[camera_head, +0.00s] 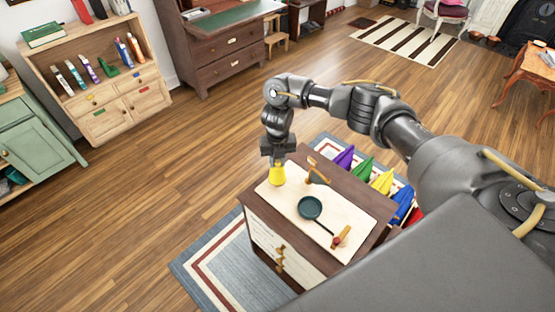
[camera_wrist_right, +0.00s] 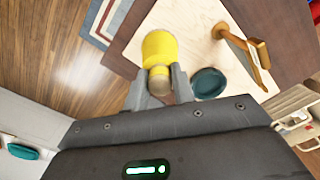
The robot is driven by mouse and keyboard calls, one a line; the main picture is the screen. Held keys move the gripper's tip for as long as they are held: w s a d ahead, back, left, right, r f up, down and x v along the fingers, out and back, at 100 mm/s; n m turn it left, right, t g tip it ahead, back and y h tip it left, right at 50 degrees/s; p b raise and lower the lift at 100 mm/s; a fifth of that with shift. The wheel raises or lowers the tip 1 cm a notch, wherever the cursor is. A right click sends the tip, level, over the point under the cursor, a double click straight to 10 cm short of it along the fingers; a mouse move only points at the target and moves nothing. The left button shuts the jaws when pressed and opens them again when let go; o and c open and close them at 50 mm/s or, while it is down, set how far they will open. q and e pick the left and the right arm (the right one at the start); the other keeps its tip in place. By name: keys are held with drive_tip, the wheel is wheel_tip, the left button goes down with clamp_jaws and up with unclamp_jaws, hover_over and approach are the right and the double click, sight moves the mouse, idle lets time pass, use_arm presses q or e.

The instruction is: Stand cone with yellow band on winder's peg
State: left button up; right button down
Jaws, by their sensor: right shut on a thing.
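The cone with the yellow band (camera_head: 278,175) is in my right gripper (camera_head: 279,158), over the far left part of a pale board. In the right wrist view its wide yellow part (camera_wrist_right: 160,46) points away from me, and its narrow tan end is between the fingers (camera_wrist_right: 158,88). I cannot tell whether the cone touches the board. A wooden device with an arm, which looks like the winder (camera_head: 317,171), stands just right of the cone; it also shows in the wrist view (camera_wrist_right: 248,52). I cannot make out its peg clearly. My left gripper is not in view.
The pale board (camera_head: 288,212) lies on a brown cabinet top (camera_head: 377,233). A dark teal round piece (camera_head: 310,207) and a small wooden piece with a red part (camera_head: 341,237) are on it. Purple, green, yellow and blue pieces (camera_head: 363,168) stand behind the cabinet. Floor at left is clear.

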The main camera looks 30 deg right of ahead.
drive_tip(key=shift+f+b, duration=1)
drive_tip(key=shift+f, duration=0.45)
drive_tip(key=c, duration=1.1)
unclamp_jaws()
wheel_tip(320, 180, up, 11)
drive_tip(key=shift+f+p, duration=0.1)
drive_tip(key=shift+p, duration=0.4)
